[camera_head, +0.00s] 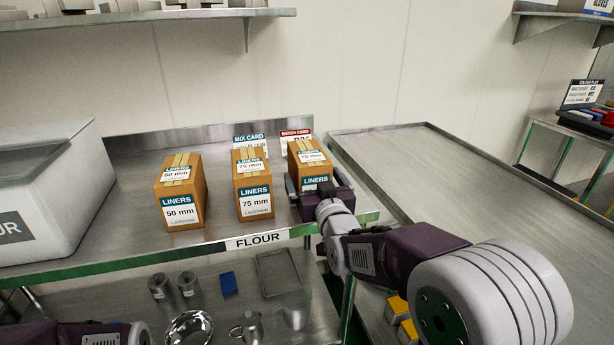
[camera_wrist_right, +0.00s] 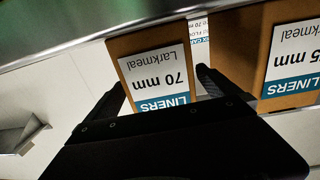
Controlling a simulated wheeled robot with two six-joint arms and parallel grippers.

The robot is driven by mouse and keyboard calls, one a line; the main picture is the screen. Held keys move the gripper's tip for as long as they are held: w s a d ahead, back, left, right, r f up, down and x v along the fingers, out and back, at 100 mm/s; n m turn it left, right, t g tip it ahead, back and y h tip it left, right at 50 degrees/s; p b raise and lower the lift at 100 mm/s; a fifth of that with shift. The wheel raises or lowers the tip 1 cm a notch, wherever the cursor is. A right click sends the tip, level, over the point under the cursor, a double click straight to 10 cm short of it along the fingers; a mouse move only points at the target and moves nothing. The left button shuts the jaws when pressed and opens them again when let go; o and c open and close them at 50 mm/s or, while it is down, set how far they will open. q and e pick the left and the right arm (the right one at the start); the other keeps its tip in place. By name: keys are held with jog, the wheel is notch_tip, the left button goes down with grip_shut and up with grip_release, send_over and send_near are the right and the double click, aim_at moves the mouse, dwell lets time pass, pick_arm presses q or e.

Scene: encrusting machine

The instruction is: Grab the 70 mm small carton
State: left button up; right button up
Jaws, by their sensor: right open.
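The 70 mm small carton (camera_head: 296,167) is a brown LINERS box, the rightmost of three on the steel shelf. In the right wrist view the carton (camera_wrist_right: 125,68) appears upside down and its label reads 70 mm. My right gripper (camera_head: 318,183) is open at its front, with one finger toward each side of it; it hides the lower front in the head view. In the wrist view the gripper (camera_wrist_right: 160,90) shows both dark fingers flanking the box; contact cannot be told. Only part of my left arm shows at the bottom left; its gripper is out of view.
A 75 mm carton (camera_head: 253,190) stands close on the left, with a 50 mm carton (camera_head: 180,195) beyond it. A mix card (camera_head: 249,141) and batch card (camera_head: 296,135) stand behind. A white bin (camera_head: 50,180) fills the shelf's left end. Metalware sits on the lower shelf.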

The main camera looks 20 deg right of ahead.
aim_at(308, 151)
jog(key=w, duration=0.5)
jog(key=shift+w+b, duration=0.15)
jog(key=shift+b, duration=0.25)
jog(key=shift+c, duration=0.3)
jog(key=c, duration=1.8)
jog(key=shift+o, duration=0.2)
notch_tip(308, 151, up, 5)
jog(key=shift+r+p, duration=0.1)
jog(key=shift+p, duration=1.15)
jog(key=s+d+r+p, duration=0.3)
jog(key=s+d+r, duration=0.2)
jog(key=s+d, duration=0.2)
jog(key=shift+d+r+p, duration=0.35)
jog(key=shift+d+r, duration=0.05)
jog(key=shift+d, duration=0.8)
